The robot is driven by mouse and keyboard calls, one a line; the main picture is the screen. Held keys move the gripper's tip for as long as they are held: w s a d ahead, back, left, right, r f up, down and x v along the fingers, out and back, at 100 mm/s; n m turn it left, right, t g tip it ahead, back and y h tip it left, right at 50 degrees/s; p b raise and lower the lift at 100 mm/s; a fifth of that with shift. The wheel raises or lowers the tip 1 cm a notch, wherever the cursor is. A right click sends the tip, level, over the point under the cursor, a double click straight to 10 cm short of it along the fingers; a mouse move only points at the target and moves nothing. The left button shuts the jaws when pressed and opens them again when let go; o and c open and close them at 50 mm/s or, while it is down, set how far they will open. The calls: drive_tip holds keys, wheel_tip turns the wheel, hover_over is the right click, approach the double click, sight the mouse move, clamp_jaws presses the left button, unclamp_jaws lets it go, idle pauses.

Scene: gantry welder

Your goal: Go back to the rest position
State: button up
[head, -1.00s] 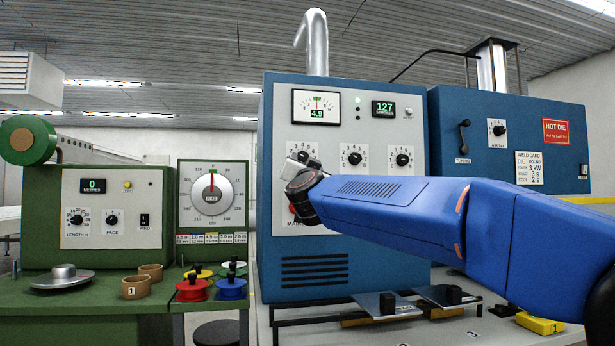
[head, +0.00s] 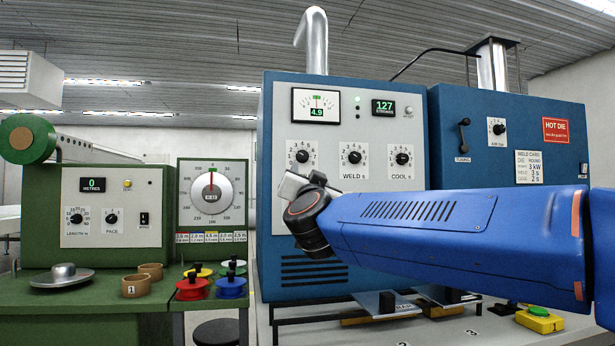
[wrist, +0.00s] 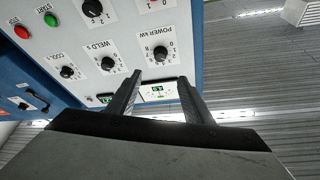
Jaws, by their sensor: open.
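My gripper (wrist: 158,90) is open and empty in the wrist view. Its two dark fingers stand apart, with the welder's small meter (wrist: 158,91) seen between them. In the head view my blue arm reaches in from the right, and its wrist end is in front of the lower part of the blue welder cabinet's grey panel (head: 345,115). The wrist hides the panel's lower left part. The power knob (wrist: 160,53), weld knob (wrist: 107,63) and cool knob (wrist: 67,71) show in the wrist view. I cannot tell the exact gap to the panel.
A blue hot-die cabinet (head: 550,110) stands at the right. A green bench (head: 60,310) at the left carries coloured spools (head: 192,290) and brown rings (head: 136,286). Dies on plates (head: 387,302) and a yellow block (head: 540,320) with a green button lie below my arm.

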drive_tip(key=s+d+f+n+g+y, duration=0.1)
drive_tip(key=s+d+f+n+g, duration=0.15)
drive_tip(key=s+d+f, duration=0.55)
drive_tip(key=s+d+f+n+g, duration=0.15)
drive_tip(key=d+f+g, duration=0.25)
drive_tip(key=f, duration=0.7)
drive_tip(key=s+d+f+n+g+y, duration=0.1)
drive_tip(key=s+d+f+n+g, duration=0.2)
drive_tip(key=d+f, duration=0.5)
drive_tip(key=s+d+f+m+g+h, duration=0.2)
drive_tip(key=s+d+f+g, duration=0.2)
drive_tip(key=s+d+f, duration=0.3)
drive_tip(key=s+d+f+m+g+h, duration=0.2)
drive_tip(key=s+d+f, duration=0.5)
drive_tip(key=s+f, duration=1)
wheel_tip(320, 180, down, 2)
drive_tip(key=shift+g+h, duration=0.5)
drive_tip(key=shift+g, duration=0.35)
drive_tip(key=shift+d, duration=0.1)
